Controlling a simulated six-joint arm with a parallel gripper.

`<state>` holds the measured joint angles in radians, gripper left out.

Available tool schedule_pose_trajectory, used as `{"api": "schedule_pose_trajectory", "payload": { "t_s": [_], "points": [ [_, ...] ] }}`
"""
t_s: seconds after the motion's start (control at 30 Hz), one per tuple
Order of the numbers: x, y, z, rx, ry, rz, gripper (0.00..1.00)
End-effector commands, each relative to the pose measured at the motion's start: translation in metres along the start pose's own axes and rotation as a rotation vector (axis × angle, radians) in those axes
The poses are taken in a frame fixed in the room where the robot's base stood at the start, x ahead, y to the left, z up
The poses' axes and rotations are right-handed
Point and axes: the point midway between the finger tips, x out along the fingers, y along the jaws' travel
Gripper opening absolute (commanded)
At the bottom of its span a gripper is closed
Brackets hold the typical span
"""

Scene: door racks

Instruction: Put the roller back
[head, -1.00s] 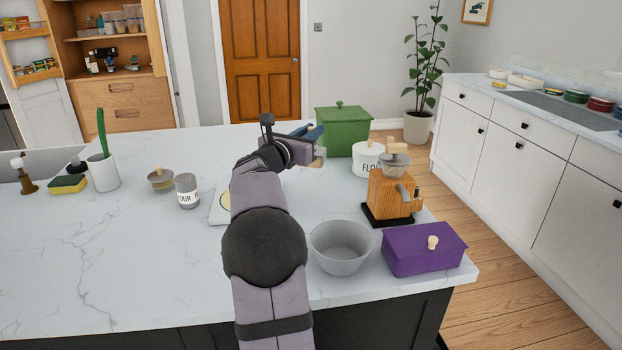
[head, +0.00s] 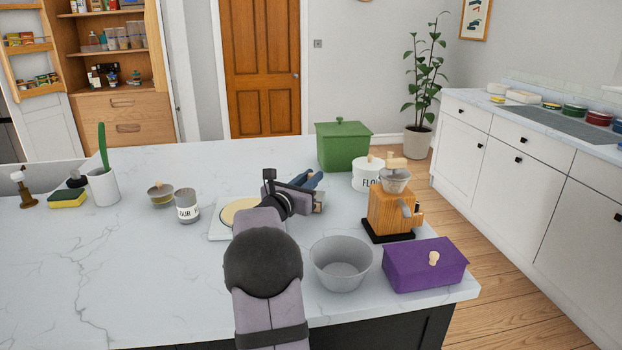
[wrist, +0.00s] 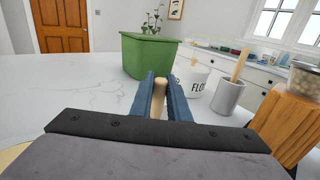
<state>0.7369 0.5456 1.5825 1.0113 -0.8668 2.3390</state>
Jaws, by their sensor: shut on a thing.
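My gripper (head: 316,182) is over the middle of the counter, short of the green bin. In the wrist view its two blue fingers (wrist: 161,97) are closed around a pale wooden rod, which I take to be the roller (wrist: 160,84). Only the rod's end shows between the fingers; the rest is hidden. In the head view the arm and gripper hide most of the held thing. A white board (head: 218,228) with a round tan sheet (head: 236,209) lies left of my wrist, partly covered by my arm.
A green lidded bin (head: 343,148) stands behind the gripper. A flour canister (head: 366,176) and wooden grinder (head: 392,212) stand to its right. A grey cup (wrist: 229,97) holding a wooden stick shows in the wrist view. A grey bowl (head: 341,268) and purple box (head: 425,268) are nearer.

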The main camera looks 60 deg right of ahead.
Motion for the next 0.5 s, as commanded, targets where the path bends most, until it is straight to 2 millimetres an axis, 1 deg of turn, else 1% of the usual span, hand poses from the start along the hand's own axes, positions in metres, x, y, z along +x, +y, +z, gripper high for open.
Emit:
{"api": "schedule_pose_trajectory", "payload": {
  "t_s": [0.2, 0.5],
  "points": [
    [0.0000, -0.0001, 0.0015, 0.001, -0.003, -0.001, 0.00],
    [0.0001, -0.0002, -0.0038, 0.002, -0.003, -0.001, 0.00]
  ]
}}
